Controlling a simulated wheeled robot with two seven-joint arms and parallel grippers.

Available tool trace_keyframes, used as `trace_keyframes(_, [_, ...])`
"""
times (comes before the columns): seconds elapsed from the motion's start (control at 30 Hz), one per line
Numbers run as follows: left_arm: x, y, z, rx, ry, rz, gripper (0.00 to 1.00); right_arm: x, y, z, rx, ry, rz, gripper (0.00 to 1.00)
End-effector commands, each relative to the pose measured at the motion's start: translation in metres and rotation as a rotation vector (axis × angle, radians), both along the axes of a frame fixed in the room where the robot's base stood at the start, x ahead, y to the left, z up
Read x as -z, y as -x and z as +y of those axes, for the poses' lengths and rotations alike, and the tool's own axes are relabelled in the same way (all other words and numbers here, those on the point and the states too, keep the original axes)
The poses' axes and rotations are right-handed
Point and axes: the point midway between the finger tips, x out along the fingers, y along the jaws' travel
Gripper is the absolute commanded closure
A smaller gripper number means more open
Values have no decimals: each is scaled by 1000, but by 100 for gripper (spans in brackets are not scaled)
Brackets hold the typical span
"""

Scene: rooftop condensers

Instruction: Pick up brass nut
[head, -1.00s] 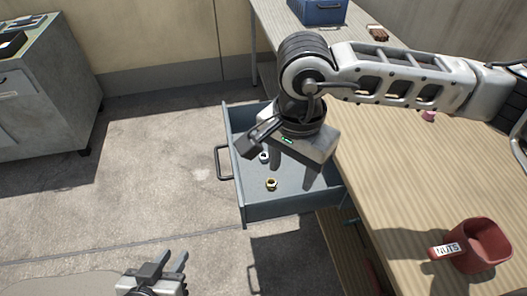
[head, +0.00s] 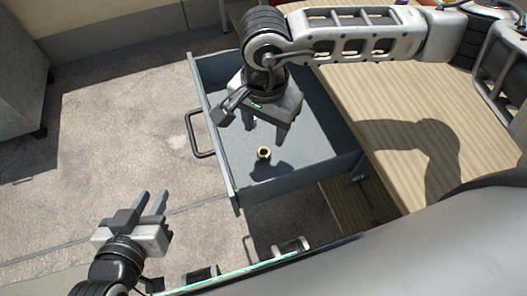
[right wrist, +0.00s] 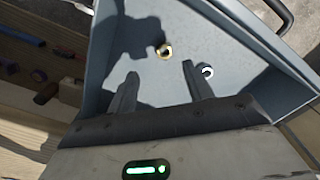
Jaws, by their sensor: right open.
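The brass nut (head: 264,153) lies on the floor of the open grey drawer (head: 212,135). It also shows in the right wrist view (right wrist: 163,51), just beyond the gap between my right fingertips. My right gripper (head: 266,128) is open and empty over the drawer, and the nut is outside its jaws. Its two fingers (right wrist: 160,70) are spread apart in the right wrist view. My left gripper (head: 152,196) is open and empty, over the bare floor left of the drawer.
A silver nut (right wrist: 207,72) lies in the drawer near one right fingertip; my right gripper hides it in the head view. The wooden worktop (head: 400,130) is at the right. Small tools lie on a lower shelf (right wrist: 30,100). The concrete floor (head: 110,120) is clear.

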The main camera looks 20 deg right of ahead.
Motion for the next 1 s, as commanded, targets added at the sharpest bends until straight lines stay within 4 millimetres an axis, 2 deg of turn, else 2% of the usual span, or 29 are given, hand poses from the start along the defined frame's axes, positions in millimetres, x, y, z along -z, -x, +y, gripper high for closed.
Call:
trace_keyframes(0.03, [2,0,0,0,0,0,74,12,1,0,0,2,4,49])
trace_keyframes(0.13, [2,0,0,-1,-1,-1,74,29,0,0,-1,1,1,49])
trace_keyframes(0.43, [1,-1,0,0,1,-6,74,53,-1,1,-1,0,1,49])
trace_keyframes(0.7, [5,0,-1,3,3,4,74,90,-5,2,-1,1,1,49])
trace_keyframes(1.0, [9,-2,-3,7,0,10,74,95,-6,2,-2,0,-1,49])
